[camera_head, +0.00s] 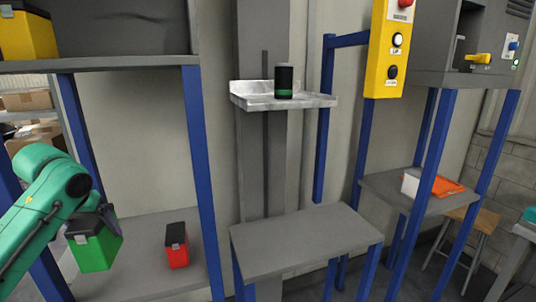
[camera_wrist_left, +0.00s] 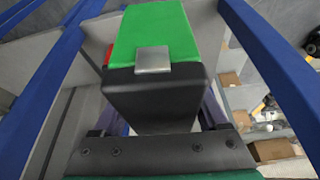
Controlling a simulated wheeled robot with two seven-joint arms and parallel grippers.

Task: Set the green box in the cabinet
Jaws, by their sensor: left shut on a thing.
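The green box (camera_head: 97,252), with a black top, is held by my left gripper (camera_head: 92,222) at the lower left of the head view. In the left wrist view the green box (camera_wrist_left: 150,38) fills the middle, its black end toward the gripper. The blue-posted grey rack, seemingly the cabinet (camera_head: 203,170), is at the left. Its lower shelf (camera_head: 150,284) shows behind and beside the held box. I cannot tell whether the box touches this shelf. My right gripper is out of view.
A red box (camera_head: 177,250) with a black top stands on the lower shelf, right of the green box. A yellow box (camera_head: 28,36) is on the upper shelf. A blue post (camera_head: 78,130) is close to my left arm. A black-green canister (camera_head: 284,82) stands on a wall tray.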

